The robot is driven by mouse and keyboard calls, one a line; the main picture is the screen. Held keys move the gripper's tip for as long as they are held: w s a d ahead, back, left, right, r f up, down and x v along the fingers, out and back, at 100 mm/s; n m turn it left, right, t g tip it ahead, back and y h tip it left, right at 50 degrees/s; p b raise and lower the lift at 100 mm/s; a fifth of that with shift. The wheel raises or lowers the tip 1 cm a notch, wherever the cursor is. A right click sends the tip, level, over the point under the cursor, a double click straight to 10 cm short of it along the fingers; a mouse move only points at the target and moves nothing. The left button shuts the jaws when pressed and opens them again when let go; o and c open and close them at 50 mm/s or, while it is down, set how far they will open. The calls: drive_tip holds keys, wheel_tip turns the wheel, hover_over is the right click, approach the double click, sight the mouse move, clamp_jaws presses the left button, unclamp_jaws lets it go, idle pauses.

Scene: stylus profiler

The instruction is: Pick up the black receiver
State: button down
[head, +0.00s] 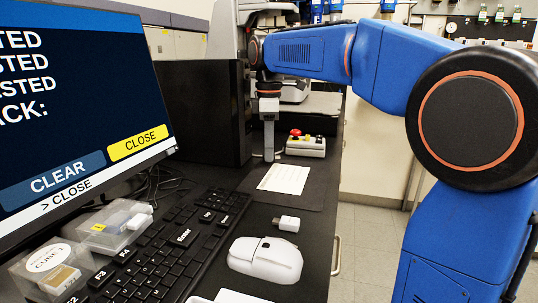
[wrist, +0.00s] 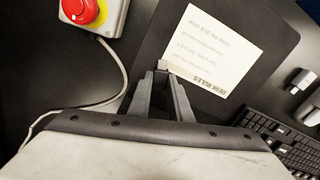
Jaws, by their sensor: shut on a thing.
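My gripper (head: 268,155) is low over the dark desk, beside the back left corner of the printed paper, in the head view. In the wrist view its two grey fingers (wrist: 162,72) come close together at the paper's corner, over a black mat. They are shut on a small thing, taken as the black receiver.
The "DESK RULES" paper (head: 284,179) lies on the black mat (head: 313,197). A control box with a red button (head: 305,145) stands behind. A white USB dongle (head: 286,223), a white mouse (head: 265,260), a keyboard (head: 180,245) and clear boxes (head: 110,226) are nearer. A monitor (head: 80,95) stands left.

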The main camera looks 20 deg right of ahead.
wheel_tip(320, 180, up, 17)
drive_tip(key=shift+f, duration=0.15)
drive_tip(key=c, duration=2.2)
unclamp_jaws()
clamp_jaws()
